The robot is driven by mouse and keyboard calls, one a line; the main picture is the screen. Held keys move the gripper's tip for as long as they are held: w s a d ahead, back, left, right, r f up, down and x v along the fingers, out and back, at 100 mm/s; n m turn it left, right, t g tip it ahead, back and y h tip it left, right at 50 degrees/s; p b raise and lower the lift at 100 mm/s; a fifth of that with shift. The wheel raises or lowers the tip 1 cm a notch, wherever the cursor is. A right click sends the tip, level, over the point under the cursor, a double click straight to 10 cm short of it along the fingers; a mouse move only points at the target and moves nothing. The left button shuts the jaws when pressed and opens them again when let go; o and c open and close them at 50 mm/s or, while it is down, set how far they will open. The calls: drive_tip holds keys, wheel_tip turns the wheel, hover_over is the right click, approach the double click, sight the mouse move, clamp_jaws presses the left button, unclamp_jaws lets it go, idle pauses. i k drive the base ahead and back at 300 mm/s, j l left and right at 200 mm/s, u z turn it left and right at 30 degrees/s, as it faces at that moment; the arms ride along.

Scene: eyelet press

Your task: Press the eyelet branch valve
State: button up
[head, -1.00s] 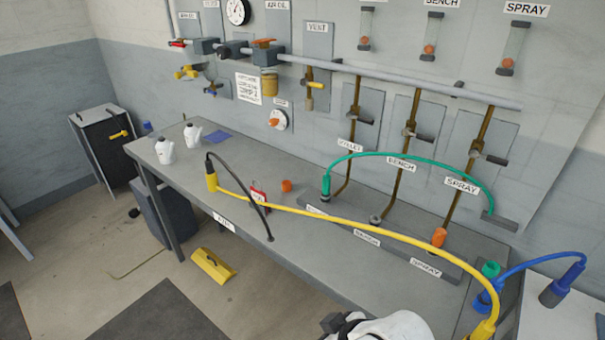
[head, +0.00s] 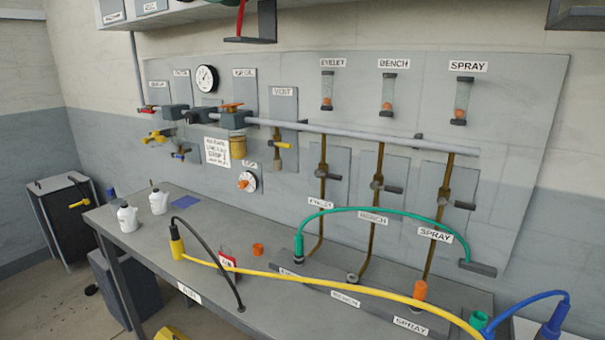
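The eyelet branch valve (head: 323,170) sits on the leftmost of three brown drop pipes below the grey manifold pipe (head: 360,134), on a grey backing plate. Its dark grey lever (head: 334,177) points sideways to the right, across the pipe. The EYELET label (head: 320,202) hangs just below it. The eyelet flow tube (head: 327,91), with an orange float low in it, is above on the panel. At the foot of the pipe a green hose end (head: 299,247) stands on the bench outlet. My gripper is not in view.
The bench valve (head: 377,184) and spray valve (head: 442,200) stand to the right with similar levers. The green hose (head: 390,210) arches in front of the lower pipes. A yellow hose (head: 330,281) crosses the bench front. An orange cap (head: 420,290) covers the spray outlet.

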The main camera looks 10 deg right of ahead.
sight(318, 173)
drive_tip(key=i+j, duration=0.15)
drive_tip(key=j, duration=0.25)
drive_tip(key=i+j, duration=0.15)
drive_tip(key=j, duration=0.25)
drive_tip(key=i+j, duration=0.1)
drive_tip(key=j, duration=0.35)
drive_tip(key=i+j+z, duration=0.1)
drive_tip(key=j, duration=0.3)
drive_tip(key=i+j, duration=0.2)
drive_tip(key=j, duration=0.2)
drive_tip(key=i+j, duration=0.1)
drive_tip(key=j, duration=0.3)
